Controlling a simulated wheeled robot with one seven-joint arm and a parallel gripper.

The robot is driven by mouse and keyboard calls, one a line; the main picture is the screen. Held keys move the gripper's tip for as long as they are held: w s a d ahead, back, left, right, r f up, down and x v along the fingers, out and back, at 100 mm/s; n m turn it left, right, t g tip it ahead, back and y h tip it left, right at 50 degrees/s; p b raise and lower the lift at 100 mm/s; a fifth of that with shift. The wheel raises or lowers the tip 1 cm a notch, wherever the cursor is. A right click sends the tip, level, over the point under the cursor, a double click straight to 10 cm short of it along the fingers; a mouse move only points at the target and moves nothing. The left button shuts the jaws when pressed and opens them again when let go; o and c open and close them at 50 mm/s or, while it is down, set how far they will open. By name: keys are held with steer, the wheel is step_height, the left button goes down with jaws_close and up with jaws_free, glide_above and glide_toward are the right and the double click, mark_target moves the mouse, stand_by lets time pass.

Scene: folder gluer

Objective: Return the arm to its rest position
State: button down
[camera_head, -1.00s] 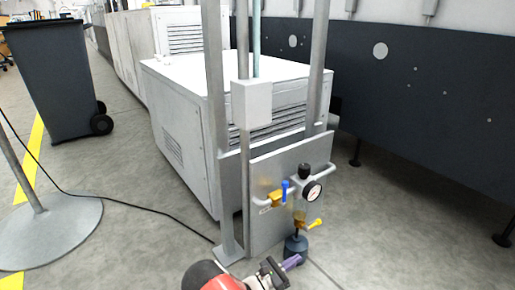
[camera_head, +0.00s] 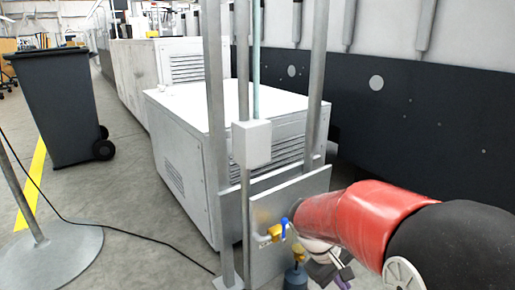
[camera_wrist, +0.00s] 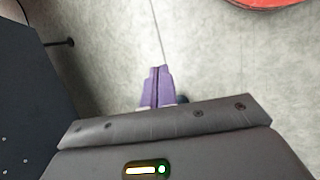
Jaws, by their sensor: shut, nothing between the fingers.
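My gripper (camera_wrist: 158,84) shows in the wrist view with its two purple fingers pressed together, shut and empty above the grey floor. In the head view my red and black arm reaches in from the right edge, and the gripper (camera_head: 340,279) is partly cut off at the bottom. The arm covers part of the upright metal panel (camera_head: 262,268) and hides its gauge. A blue-handled brass valve (camera_head: 277,231) shows just left of the arm. A dark bowl-like part (camera_head: 295,277) hangs below it.
A white cabinet (camera_head: 185,165) stands behind the metal posts. A dark wheeled bin (camera_head: 58,105) is at the left, near a round stand base (camera_head: 50,258) and a black cable (camera_head: 130,240) on the floor. A dark machine panel (camera_head: 430,110) runs along the right.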

steer(key=s+a+r+m+t+y+p, duration=0.3)
steer(key=s+a+r+m+t+y, duration=0.1)
steer(key=s+r, duration=0.9)
steer(key=shift+s+r+m+t+y, duration=0.2)
steer(key=shift+s+m+t+y, duration=0.15)
steer(key=shift+m+t+y, duration=0.6)
